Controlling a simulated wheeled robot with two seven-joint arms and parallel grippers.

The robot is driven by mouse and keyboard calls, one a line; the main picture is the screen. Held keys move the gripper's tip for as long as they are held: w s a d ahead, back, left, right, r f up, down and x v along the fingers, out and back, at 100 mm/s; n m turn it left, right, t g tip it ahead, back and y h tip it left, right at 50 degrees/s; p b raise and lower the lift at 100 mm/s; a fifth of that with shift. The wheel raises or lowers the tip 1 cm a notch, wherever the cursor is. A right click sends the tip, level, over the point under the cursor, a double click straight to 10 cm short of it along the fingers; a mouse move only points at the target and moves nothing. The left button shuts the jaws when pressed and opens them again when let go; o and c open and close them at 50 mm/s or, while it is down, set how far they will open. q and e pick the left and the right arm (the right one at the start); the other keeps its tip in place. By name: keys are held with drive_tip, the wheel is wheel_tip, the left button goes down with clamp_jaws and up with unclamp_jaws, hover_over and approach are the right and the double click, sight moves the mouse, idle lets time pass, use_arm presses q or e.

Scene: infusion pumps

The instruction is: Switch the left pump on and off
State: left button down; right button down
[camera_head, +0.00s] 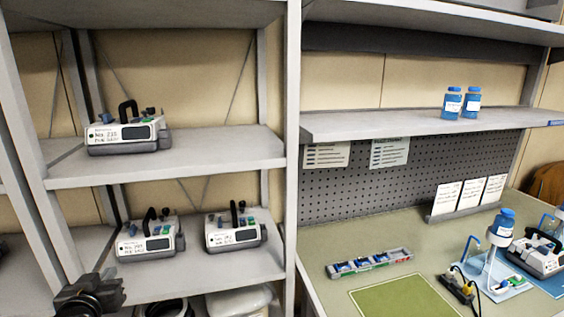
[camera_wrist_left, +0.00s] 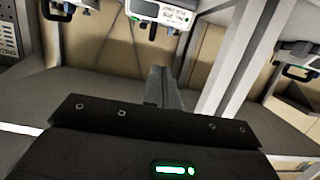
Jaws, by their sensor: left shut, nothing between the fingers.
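Three white-and-grey pumps with black handles stand on the left shelf unit in the head view. One pump (camera_head: 128,136) is on the upper board. On the board below are a left pump (camera_head: 148,247) and a right pump (camera_head: 233,237), with green and blue parts on top. My left gripper (camera_head: 92,292) is at the lower left, below and left of the lower left pump and apart from it. In the left wrist view the gripper (camera_wrist_left: 166,82) is shut and empty. A white pump (camera_wrist_left: 162,12) shows upside down at that view's top, cut off. My right gripper is out of view.
A shelf post (camera_head: 292,150) separates the shelf unit from a workbench. The bench holds a tray (camera_head: 370,263), a green mat (camera_head: 405,297), another pump (camera_head: 540,255) and a blue-capped bottle (camera_head: 503,223). Two blue bottles (camera_head: 453,103) stand on the shelf above.

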use_arm(q)
wheel_tip(320, 180, down, 25)
drive_tip(key=w+m+g+h+b, duration=0.1)
drive_tip(key=w+m+g, duration=0.1)
drive_tip(key=g, duration=0.2)
drive_tip(key=s+d+f+m+g, duration=0.1)
drive_tip(key=s+d+f, duration=0.15)
drive_tip(key=f, duration=0.75)
drive_tip(key=s+d+f+m+g, duration=0.1)
drive_tip(key=s+f+g, duration=0.15)
drive_tip(key=f, duration=0.65)
drive_tip(key=s+d+f+m+g+h+b, duration=0.1)
drive_tip(key=s+d+f, duration=0.2)
drive_tip(key=s+f, duration=0.65)
drive_tip(key=s+d+f+g+h+b, duration=0.1)
drive_tip(key=s+d+f+g+h, duration=0.15)
drive_tip(key=s+f, duration=0.7)
drive_tip(key=s+d+f+g, duration=0.1)
drive_tip(key=s+f, duration=0.3)
drive_tip(key=s, duration=0.7)
drive_tip(key=s+d+f+m+g, duration=0.1)
drive_tip(key=s+d+f, duration=0.3)
drive_tip(key=s, duration=0.8)
drive_tip(key=shift+d+f+g, duration=0.15)
drive_tip(key=shift+f+g, duration=0.15)
drive_tip(key=shift+f, duration=0.4)
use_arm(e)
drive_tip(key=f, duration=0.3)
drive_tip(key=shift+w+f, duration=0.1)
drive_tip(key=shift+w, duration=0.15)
